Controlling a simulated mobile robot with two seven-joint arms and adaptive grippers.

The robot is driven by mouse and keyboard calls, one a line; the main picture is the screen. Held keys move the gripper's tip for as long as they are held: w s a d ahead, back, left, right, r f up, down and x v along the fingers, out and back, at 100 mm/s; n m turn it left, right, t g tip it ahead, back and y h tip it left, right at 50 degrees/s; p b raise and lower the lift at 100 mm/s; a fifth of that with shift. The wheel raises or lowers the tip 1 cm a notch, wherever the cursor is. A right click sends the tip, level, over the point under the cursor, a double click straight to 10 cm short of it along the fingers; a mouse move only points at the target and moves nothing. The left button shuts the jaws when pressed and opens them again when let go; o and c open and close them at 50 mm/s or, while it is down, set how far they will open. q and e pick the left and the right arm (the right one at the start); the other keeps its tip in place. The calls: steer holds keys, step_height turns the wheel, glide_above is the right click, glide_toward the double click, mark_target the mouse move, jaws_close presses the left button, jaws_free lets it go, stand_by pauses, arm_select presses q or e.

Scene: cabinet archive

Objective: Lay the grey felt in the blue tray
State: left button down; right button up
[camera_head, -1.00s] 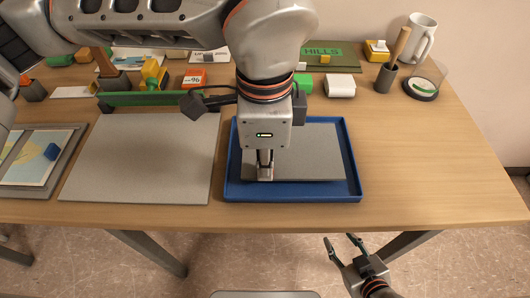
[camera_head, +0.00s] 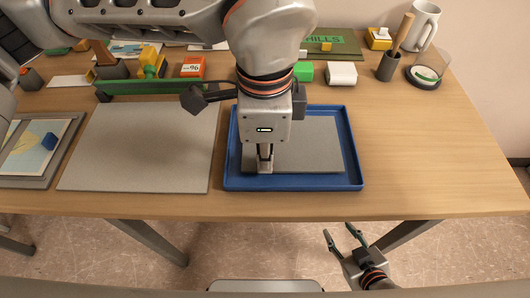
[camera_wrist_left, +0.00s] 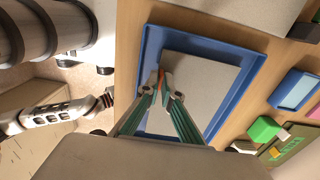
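The grey felt (camera_head: 315,140) is a thin grey sheet within the rim of the blue tray (camera_head: 354,172), with dark shadow along its left edge. I cannot tell whether all of it touches the tray floor. My left gripper (camera_head: 265,166) points down at the felt's front-left part. In the left wrist view its fingertips (camera_wrist_left: 163,84) are close together at the edge of the felt (camera_wrist_left: 200,82) and appear shut on it; the fingers hide that edge. The tray also shows there (camera_wrist_left: 243,72). My right gripper (camera_head: 340,238) is open and empty, in front of the table edge.
A large grey board (camera_head: 145,145) lies left of the tray. A framed picture (camera_head: 30,150) lies farther left. Behind are a green block (camera_head: 303,72), a white block (camera_head: 341,73), a dark cup (camera_head: 387,68) and a mug (camera_head: 424,25). The table right of the tray is clear.

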arm_select(q)
steer(key=shift+f, duration=0.3)
arm_select(e)
steer(key=shift+f, duration=0.15)
arm_select(q)
steer(key=c, duration=2.2)
jaws_free()
arm_select(e)
steer(key=shift+s, duration=0.1)
arm_select(q)
steer(key=shift+r, duration=0.15)
steer(key=shift+c, duration=0.4)
steer(key=shift+r+p, duration=1.85)
steer(key=shift+r, duration=1.6)
arm_select(e)
step_height(320, 180, up, 6)
steer(key=w, duration=0.2)
steer(key=shift+w+t, duration=0.25)
steer(key=shift+t, duration=0.15)
arm_select(q)
step_height(320, 180, up, 12)
